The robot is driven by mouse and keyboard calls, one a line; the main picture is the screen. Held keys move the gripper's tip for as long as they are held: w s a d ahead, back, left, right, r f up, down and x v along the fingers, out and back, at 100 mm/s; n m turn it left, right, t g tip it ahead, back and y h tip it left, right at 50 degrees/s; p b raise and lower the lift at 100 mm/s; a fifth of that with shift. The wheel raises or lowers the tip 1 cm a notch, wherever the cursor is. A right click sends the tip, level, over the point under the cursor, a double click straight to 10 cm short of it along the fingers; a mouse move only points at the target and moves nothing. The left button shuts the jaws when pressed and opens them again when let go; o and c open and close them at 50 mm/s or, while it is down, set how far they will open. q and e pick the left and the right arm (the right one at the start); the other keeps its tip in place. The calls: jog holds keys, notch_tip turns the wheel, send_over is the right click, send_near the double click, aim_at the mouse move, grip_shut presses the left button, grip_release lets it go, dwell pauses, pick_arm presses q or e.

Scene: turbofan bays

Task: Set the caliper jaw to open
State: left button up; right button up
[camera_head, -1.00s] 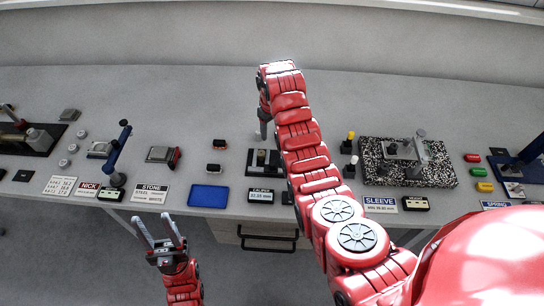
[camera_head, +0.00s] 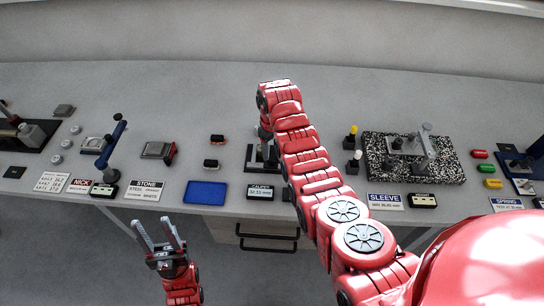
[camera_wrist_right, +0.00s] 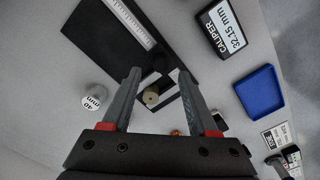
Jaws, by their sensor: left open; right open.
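The caliper stands on a black base (camera_head: 251,160) at the front middle of the bench, partly hidden by my right arm. In the right wrist view its black body (camera_wrist_right: 92,50) carries a pale scale. A small round brass-coloured knob (camera_wrist_right: 150,97) shows between the fingers of my right gripper (camera_wrist_right: 159,75). That gripper is open, with a finger on either side of the knob; contact cannot be told. The caliper readout (camera_wrist_right: 223,28) shows 32.15 mm. My left gripper (camera_head: 158,229) is open and empty in front of the bench edge.
A blue tray (camera_head: 206,193) lies left of the caliper readout. A cylinder marked 40 mm (camera_wrist_right: 95,97) stands near the right gripper. A speckled plate (camera_head: 448,165) with fixtures stands at the right. The back of the bench is clear.

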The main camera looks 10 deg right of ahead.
aim_at(272, 159)
jog(key=shift+f, duration=2.2)
grip_shut()
